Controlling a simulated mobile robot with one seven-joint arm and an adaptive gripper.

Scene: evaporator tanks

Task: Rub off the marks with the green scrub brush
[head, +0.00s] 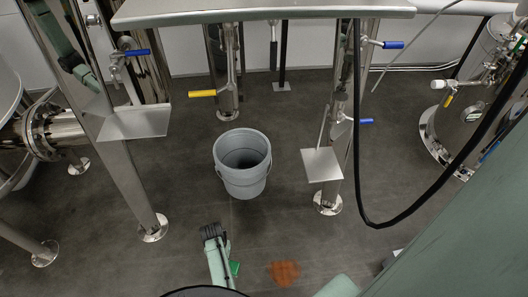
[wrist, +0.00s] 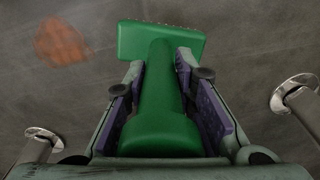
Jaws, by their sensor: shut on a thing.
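The green scrub brush (wrist: 161,42) fills the middle of the wrist view, its wide head pointing away from me. My gripper (wrist: 159,72) is shut on its handle, one finger on each side. In the head view only a small part of the brush (head: 234,268) shows beside my arm, which hides most of it. A reddish-orange mark (head: 285,273) is on the dark floor, to the right of the brush. In the wrist view the mark (wrist: 62,42) lies to the left of the brush head, apart from it. The brush's height above the floor is unclear.
A grey bucket (head: 242,180) stands on the floor beyond the brush. Steel legs with round feet (head: 152,229) (head: 327,202) stand on both sides. A black hose (head: 375,222) hangs at the right. The floor around the mark looks clear.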

